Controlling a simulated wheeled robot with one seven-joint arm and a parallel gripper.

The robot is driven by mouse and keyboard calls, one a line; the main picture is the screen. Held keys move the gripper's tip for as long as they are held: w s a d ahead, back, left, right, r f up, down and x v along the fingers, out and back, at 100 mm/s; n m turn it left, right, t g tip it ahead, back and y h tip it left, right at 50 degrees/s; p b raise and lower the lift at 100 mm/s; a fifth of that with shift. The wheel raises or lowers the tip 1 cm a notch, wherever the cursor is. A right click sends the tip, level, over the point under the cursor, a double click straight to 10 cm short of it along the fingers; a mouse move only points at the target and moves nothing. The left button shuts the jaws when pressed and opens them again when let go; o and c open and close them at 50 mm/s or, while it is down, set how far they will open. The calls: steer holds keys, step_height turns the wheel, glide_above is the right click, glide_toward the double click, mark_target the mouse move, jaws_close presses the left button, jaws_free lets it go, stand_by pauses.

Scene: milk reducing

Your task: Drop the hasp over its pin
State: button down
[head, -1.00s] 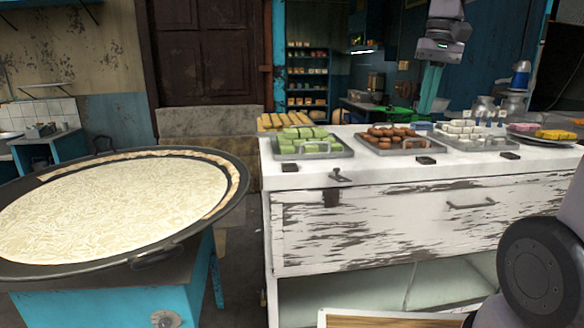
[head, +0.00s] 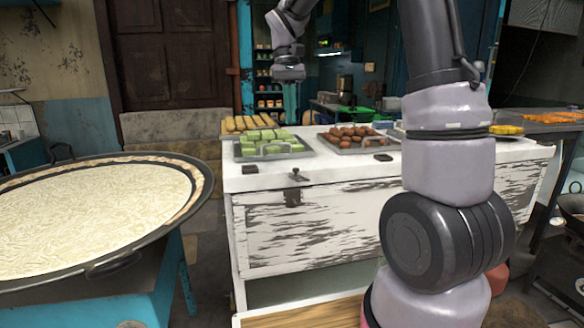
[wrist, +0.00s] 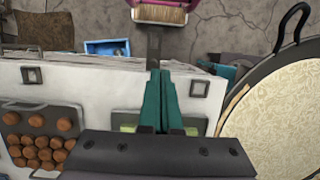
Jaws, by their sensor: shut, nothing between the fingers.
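The hasp (head: 296,175) is a small dark metal fitting at the front edge of the white counter (head: 330,215). A darker plate hangs just below it on the front face. The pin is too small to tell apart from it. My gripper (head: 288,72) is raised well above the counter, over the tray of green blocks. In the wrist view its teal fingers (wrist: 158,80) are together and empty. A dark strip (wrist: 154,46), likely the hasp fitting, shows past the fingertips at the counter edge, partly hidden by them.
A tray of green blocks (head: 267,143) and a tray of brown balls (head: 352,137) stand on the counter. Small dark plates (head: 250,169) sit along its front edge. A wide pan (head: 90,215) stands at left. My arm covers the counter's right part.

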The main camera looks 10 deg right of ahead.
mark_target(296, 179)
steer(key=x, duration=1.4)
steer(key=shift+d, duration=0.1)
steer(key=shift+s, duration=0.15)
steer(key=t, duration=0.1)
steer(key=s+f+t, duration=0.1)
steer(key=shift+f+t, duration=0.1)
steer(key=shift+t, duration=0.3)
steer(key=shift+s+f, duration=0.1)
steer(key=shift+f, duration=0.15)
steer(key=shift+s+f, duration=0.25)
steer(key=shift+f, duration=1.4)
steer(key=shift+w+f, duration=0.25)
steer(key=shift+f, duration=0.45)
steer(key=shift+w+f, duration=0.3)
steer(key=shift+f, duration=0.4)
steer(key=shift+w+f, duration=0.25)
steer(key=shift+f, duration=0.45)
